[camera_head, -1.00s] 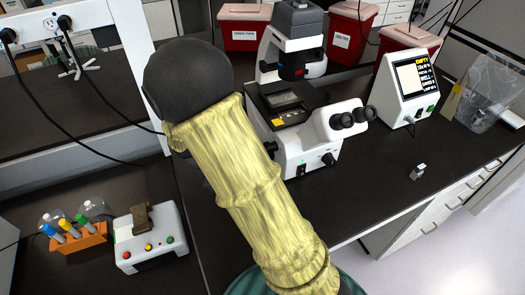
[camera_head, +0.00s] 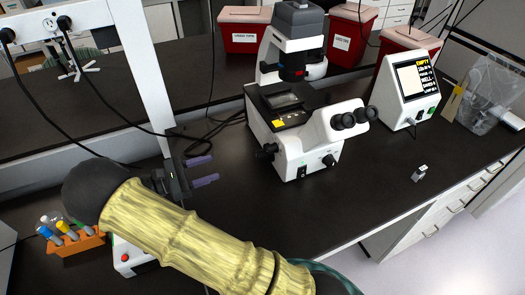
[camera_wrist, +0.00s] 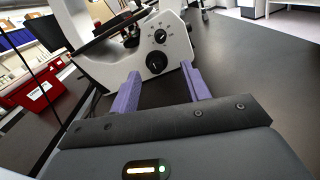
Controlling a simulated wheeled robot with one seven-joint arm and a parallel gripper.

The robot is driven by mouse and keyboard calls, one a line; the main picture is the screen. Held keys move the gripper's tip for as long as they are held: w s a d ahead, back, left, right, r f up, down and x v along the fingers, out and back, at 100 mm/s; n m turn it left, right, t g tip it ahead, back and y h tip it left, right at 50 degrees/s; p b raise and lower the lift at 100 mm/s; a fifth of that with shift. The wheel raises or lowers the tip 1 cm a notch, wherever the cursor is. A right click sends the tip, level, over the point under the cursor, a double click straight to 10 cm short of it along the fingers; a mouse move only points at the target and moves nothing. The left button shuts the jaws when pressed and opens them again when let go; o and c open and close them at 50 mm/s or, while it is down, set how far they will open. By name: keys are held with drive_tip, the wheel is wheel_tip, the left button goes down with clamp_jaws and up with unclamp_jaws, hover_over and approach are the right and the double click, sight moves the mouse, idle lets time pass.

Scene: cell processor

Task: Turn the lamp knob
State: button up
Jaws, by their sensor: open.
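The microscope (camera_head: 318,130) is white and black and stands in the middle of the bench. Its front face has a small black knob (camera_head: 329,160), and a larger black knob (camera_head: 267,152) sticks out on its left side. The wrist view shows a large black knob (camera_wrist: 156,62) and a smaller dial (camera_wrist: 160,36) above it on the white body; I cannot tell which is the lamp knob. My gripper (camera_head: 202,170) is open and empty, left of the microscope and apart from it. Its purple fingers (camera_wrist: 160,80) point toward the large knob.
Red bins (camera_head: 242,40) stand behind the microscope. A screen device (camera_head: 405,88) is to its right, with a small object (camera_head: 420,173) in front. An orange tube rack (camera_head: 75,242) and a partly hidden white box (camera_head: 128,258) are at left. Cables lie behind my gripper; the bench between gripper and microscope is clear.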

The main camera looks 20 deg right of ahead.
sight(267, 150)
drive_tip(key=d+p, duration=0.4)
drive_tip(key=d, duration=1.3)
drive_tip(key=shift+d, duration=0.2)
drive_tip(key=c, duration=1)
